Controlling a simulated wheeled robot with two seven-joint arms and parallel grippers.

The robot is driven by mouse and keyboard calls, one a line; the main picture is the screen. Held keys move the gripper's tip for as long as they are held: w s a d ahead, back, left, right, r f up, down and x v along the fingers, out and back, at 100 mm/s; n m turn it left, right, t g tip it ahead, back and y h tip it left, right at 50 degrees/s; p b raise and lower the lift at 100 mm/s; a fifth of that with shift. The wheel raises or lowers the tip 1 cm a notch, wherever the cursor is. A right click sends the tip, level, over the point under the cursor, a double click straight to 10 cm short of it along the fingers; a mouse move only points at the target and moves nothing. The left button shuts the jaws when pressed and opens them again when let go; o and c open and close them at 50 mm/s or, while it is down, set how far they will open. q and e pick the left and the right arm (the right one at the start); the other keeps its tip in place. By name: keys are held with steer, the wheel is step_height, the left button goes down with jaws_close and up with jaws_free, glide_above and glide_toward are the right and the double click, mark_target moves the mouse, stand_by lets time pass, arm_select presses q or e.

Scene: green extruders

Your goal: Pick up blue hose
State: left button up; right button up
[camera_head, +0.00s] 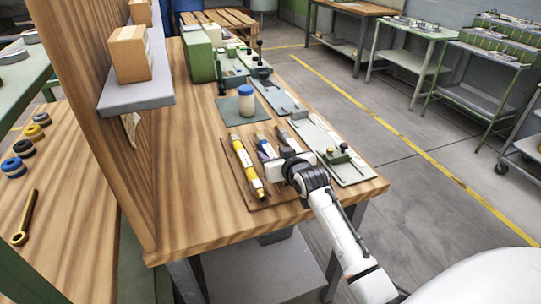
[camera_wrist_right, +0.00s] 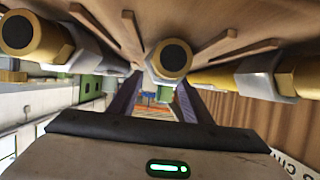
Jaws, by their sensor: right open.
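Three hoses lie side by side on a wooden rack on the bench. The hose with the blue section (camera_head: 265,147) is in the middle, its near end hidden by my right gripper. A yellow hose (camera_head: 245,165) lies left of it and a grey-black one (camera_head: 286,140) to its right. My right gripper (camera_head: 284,163) is open at the near end of the middle hose. In the right wrist view, the middle hose's brass end (camera_wrist_right: 168,62) shows close above the gap between the fingers (camera_wrist_right: 156,97); contact cannot be told. My left gripper is out of view.
A wooden partition (camera_head: 95,110) with a grey shelf (camera_head: 140,92) rises at the left. The bench's front left is clear.

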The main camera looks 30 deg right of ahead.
steer(key=shift+x, duration=1.4)
jaws_close()
steer(key=shift+r, duration=0.1)
